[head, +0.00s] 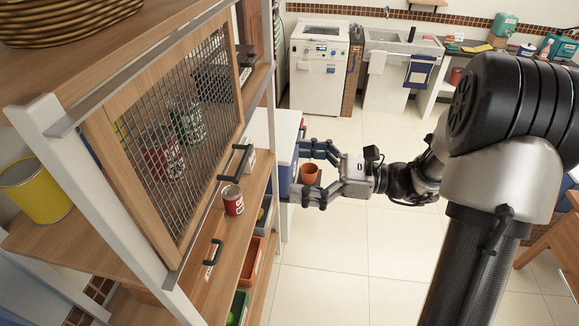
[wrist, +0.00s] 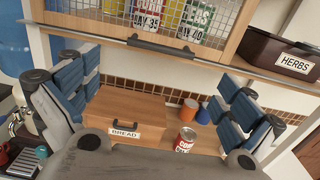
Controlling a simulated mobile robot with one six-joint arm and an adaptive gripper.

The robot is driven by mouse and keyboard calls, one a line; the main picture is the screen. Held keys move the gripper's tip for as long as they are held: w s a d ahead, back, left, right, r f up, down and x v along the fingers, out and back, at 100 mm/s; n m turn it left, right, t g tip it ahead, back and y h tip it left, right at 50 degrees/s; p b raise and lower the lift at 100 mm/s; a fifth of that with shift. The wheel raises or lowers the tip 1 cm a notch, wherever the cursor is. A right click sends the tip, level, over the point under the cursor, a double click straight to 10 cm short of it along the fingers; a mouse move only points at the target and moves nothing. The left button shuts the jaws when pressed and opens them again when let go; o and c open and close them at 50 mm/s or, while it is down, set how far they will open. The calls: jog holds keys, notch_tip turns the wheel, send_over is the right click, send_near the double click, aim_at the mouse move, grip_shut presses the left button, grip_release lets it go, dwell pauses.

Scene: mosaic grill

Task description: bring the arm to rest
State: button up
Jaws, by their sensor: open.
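My gripper (head: 304,172) is open in the head view, held out to the left in front of the wooden shelf unit (head: 262,185). In the wrist view my gripper (wrist: 155,88) has its blue-padded fingers spread wide, with nothing held between them. A small red labelled can (head: 232,200) stands upright on the shelf ledge, apart from the gripper. The can also shows in the wrist view (wrist: 186,140), low between the fingers and beyond them. An orange-brown cup (head: 310,174) appears between the fingers in the head view; its depth is hard to tell.
A mesh-fronted cabinet door (head: 180,130) with cans behind it is close on the left. A bread box (wrist: 122,112) and a herbs box (wrist: 290,58) are on the shelves. A yellow bucket (head: 36,190) stands far left. Tiled floor (head: 335,255) is clear below the arm.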

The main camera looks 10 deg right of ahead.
dwell(0.3)
jog(key=s+a+f+n+g+h+b, duration=0.3)
jog(key=s+a+f+n+g+b, duration=0.15)
jog(key=s, duration=0.25)
jog(key=s+a+f+n+g+h+b, duration=0.35)
jog(key=s+f+n+b, duration=0.25)
jog(key=s, duration=0.2)
jog(key=s+d+f+n+t+h+b, duration=0.6)
jog(key=d+f+n+h+b, duration=0.4)
jog(key=d+f+n+b, duration=0.1)
jog(key=shift+s+t+b, duration=0.3)
jog(key=shift+s+b, duration=0.05)
jog(key=shift+b, duration=0.3)
jog(key=shift+n+h, duration=0.25)
